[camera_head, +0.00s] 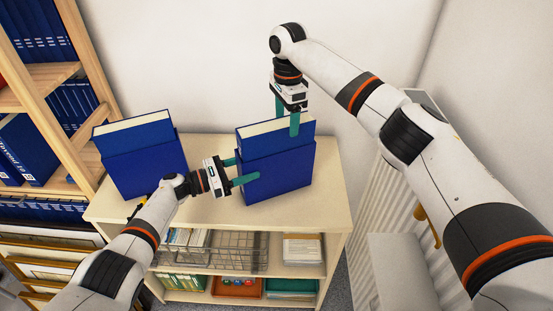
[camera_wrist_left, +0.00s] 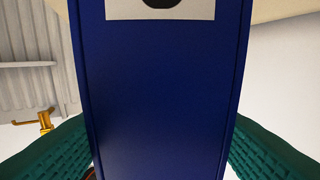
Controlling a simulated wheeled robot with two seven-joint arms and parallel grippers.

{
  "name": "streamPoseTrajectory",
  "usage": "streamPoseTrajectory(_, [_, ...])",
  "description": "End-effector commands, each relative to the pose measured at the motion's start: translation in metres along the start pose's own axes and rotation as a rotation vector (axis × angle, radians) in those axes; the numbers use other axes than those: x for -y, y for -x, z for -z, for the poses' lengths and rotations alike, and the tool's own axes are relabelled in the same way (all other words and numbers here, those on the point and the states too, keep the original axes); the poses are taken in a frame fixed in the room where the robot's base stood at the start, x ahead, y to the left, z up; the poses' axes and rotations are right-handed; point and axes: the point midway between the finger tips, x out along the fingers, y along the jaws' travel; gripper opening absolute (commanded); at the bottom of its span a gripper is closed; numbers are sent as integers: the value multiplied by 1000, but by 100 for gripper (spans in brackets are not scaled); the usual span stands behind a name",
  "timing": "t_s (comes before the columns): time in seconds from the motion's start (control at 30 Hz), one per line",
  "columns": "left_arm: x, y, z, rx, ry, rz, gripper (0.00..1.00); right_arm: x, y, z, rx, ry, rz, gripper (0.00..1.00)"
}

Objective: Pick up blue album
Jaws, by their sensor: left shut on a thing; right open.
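A blue album (camera_head: 280,172) in a blue case with pale page edges on top stands upright at the right of the cabinet top (camera_head: 215,207). My left gripper (camera_head: 239,171) is shut on this album from its left side. In the left wrist view the blue album's spine (camera_wrist_left: 160,110) fills the space between the teal fingers, with a white label and dark hole at the top. My right gripper (camera_head: 288,115) is open, pointing down at the album's top edge, with one finger in front of it. A second blue album (camera_head: 145,160) stands at the left.
A wooden shelf (camera_head: 62,130) with blue binders stands at the left. Below the cabinet top are a wire basket (camera_head: 238,250), papers and trays. A white radiator (camera_head: 372,225) and a yellow valve are at the right. Some cabinet top between the albums is bare.

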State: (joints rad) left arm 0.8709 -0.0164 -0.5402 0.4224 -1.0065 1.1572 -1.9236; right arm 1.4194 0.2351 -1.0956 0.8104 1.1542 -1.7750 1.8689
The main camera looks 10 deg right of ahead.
Motion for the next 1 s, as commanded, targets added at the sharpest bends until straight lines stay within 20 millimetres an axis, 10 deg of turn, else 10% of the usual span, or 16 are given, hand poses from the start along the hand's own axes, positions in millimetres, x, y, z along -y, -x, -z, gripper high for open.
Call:
streamPoseTrajectory(0.57, [0, 0, 0, 1, 1, 0, 25, -2, -46, -4, 1, -1, 1, 69])
streamPoseTrajectory(1.0, [0, 0, 0, 1, 1, 0, 25, -2, -46, -4, 1, 0, 1, 0])
